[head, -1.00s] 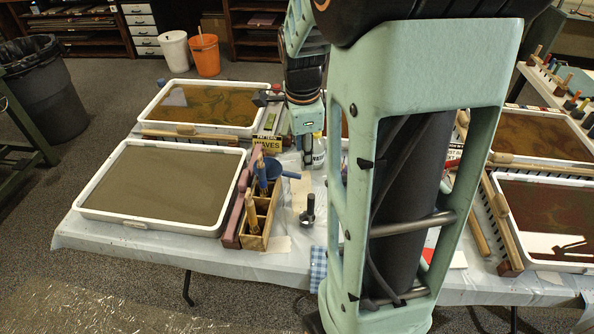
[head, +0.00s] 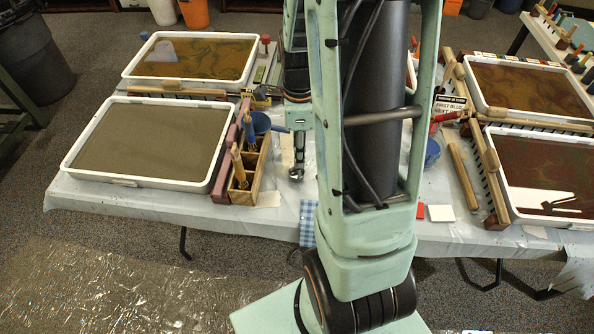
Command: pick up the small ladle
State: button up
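A small metal tool with an upright handle and a round lower end (head: 297,172), which looks like the small ladle, is on the covered table right of the wooden box. It is too small to tell its shape surely. My arm's end comes down from above just behind or over its handle, around my gripper (head: 298,128). The fingers are dark and tiny, so I cannot tell whether they are open or touch the handle. A blue round pot or scoop (head: 262,124) with a handle sits behind the wooden box.
A wooden compartment box (head: 246,185) holding brushes stands left of the tool. White-rimmed trays (head: 68,163) of liquid fill the table's left, with more at right. A blue checked cloth (head: 307,222) hangs at the front edge. My arm hides the middle of the table.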

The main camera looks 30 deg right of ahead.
notch_tip(320, 180, down, 3)
jog(key=shift+f, duration=0.15)
